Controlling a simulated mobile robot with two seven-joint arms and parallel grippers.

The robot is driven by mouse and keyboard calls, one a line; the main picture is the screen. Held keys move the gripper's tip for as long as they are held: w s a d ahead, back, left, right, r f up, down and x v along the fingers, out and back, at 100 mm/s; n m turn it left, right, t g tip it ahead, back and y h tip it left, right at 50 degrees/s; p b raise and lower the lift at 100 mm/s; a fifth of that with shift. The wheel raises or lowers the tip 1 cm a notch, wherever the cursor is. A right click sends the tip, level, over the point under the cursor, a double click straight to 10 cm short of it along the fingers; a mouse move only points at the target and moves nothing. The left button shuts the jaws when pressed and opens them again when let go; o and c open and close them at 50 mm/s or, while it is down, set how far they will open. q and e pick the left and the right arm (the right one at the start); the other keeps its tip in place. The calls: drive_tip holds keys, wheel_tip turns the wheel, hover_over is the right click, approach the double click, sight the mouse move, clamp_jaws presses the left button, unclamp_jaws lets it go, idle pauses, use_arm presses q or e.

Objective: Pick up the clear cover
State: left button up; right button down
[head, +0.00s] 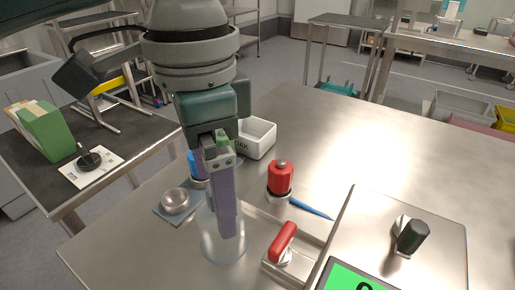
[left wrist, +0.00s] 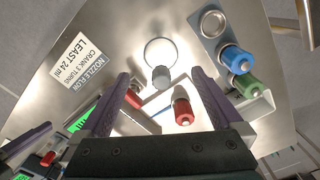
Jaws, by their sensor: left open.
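The clear cover (head: 209,252) is a transparent round dome standing on the steel table in the head view, partly hidden behind my gripper. In the left wrist view it shows as a clear ring (left wrist: 146,52) with a grey knob (left wrist: 162,75). My left gripper (head: 226,225) points down over the cover; one purple finger hides part of it. In the left wrist view my left gripper (left wrist: 161,77) is open, with the knob appearing between its fingertips. Whether the fingers touch the knob cannot be told.
Close by are a red bottle (head: 281,180), a blue pen (head: 311,209), a red handle (head: 282,243), a metal cup (head: 175,201) on a small tray and a white bin (head: 260,138). A boxy panel with a dark knob (head: 412,236) stands right. The table's back right is clear.

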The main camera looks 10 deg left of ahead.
use_arm(q)
wheel_tip(320, 180, down, 6)
drive_tip(key=shift+w+r+b, duration=0.1)
drive_tip(key=shift+b, duration=0.25)
drive_tip(key=c, duration=1.3)
